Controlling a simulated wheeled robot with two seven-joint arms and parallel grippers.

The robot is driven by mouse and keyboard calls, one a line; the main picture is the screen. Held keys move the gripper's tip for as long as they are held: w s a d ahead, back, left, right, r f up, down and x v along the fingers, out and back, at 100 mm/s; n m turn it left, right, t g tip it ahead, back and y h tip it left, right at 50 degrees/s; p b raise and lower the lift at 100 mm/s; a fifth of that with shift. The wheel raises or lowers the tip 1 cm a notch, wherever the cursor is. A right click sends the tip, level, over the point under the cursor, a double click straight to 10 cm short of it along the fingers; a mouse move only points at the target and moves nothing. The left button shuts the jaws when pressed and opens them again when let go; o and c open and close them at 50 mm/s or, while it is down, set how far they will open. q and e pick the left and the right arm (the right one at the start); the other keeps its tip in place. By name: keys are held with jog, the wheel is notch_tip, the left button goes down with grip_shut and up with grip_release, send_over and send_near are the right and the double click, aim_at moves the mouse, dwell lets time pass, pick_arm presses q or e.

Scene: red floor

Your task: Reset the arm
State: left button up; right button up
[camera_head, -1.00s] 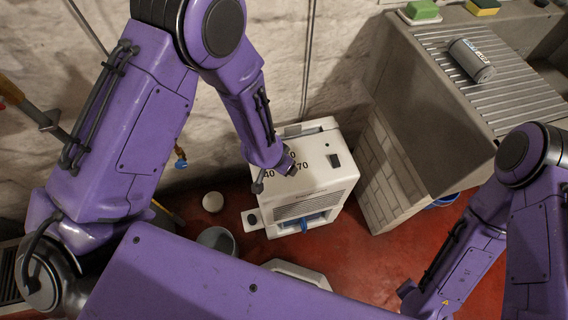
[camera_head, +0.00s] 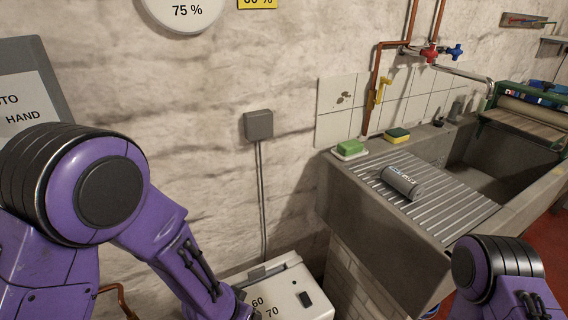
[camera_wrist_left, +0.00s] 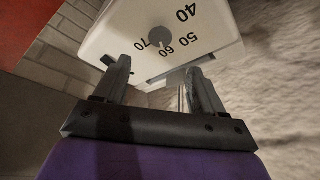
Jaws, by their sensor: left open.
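My left arm comes in from the left in the head view and reaches down to a white box-shaped appliance (camera_head: 290,290) at the bottom; its gripper there is cut off or hidden. In the left wrist view my left gripper (camera_wrist_left: 160,80) is open, with its two dark fingers apart and nothing between them. Beyond the fingers is the appliance's white top (camera_wrist_left: 150,25), with a round grey knob (camera_wrist_left: 161,38) and the numbers 40, 50, 60 and 70 around it. The fingers look apart from the knob. My right arm shows at the lower right; its gripper is out of view.
A stone sink (camera_head: 385,230) with a ribbed drainboard stands right of the appliance. A grey can (camera_head: 402,183) lies on the drainboard. A green soap (camera_head: 350,148) and a sponge (camera_head: 397,134) sit at the back edge. A wall box (camera_head: 258,125) has a cable running down.

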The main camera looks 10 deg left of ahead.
pick_arm(q)
jog(key=s+a+f+n+t+y, duration=0.3)
jog(key=a+f+n, duration=0.2)
jog(key=a+n, duration=0.35)
jog(key=s+a+f+n+g+y, duration=0.1)
jog(key=s+a+f+g, duration=0.1)
jog(key=s, duration=0.6)
jog(key=s+a+f+n+g, duration=0.1)
jog(key=s+a+f+g, duration=0.1)
jog(key=s+a+f, duration=0.3)
jog(key=s, duration=0.4)
jog(key=shift+f+y, duration=0.4)
